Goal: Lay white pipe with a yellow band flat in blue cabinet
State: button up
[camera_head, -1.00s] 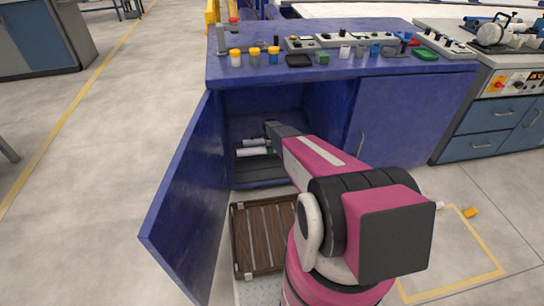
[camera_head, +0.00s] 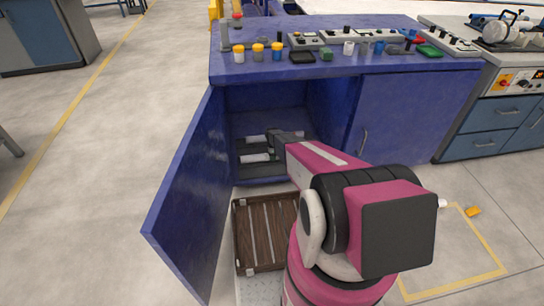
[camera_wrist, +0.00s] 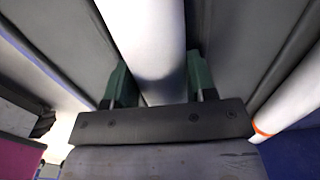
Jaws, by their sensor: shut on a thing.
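The blue cabinet (camera_head: 405,120) stands with its left door open. My gripper (camera_head: 273,140) reaches into its open compartment. In the wrist view my gripper (camera_wrist: 155,88) has its green fingers on either side of a white pipe (camera_wrist: 148,40) and is shut on it. No band shows on the visible part of this pipe.
The open cabinet door (camera_head: 187,190) stands left of my arm. Jars, trays and control boxes cover the cabinet top. The right cabinet door (camera_head: 430,110) is shut. Floor to the left is clear.

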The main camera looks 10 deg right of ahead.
jog(key=shift+f, duration=0.15)
jog(key=o, duration=1)
jog(key=shift+o, duration=0.2)
notch_tip(320, 180, up, 12)
jog(key=s+r+n, duration=0.9)
jog(key=s+r, duration=0.6)
jog(key=s, duration=0.3)
jog(key=s+r+n, duration=0.9)
jog(key=s+r, duration=0.7)
jog(key=s, duration=0.2)
jog(key=shift+s+r, duration=0.15)
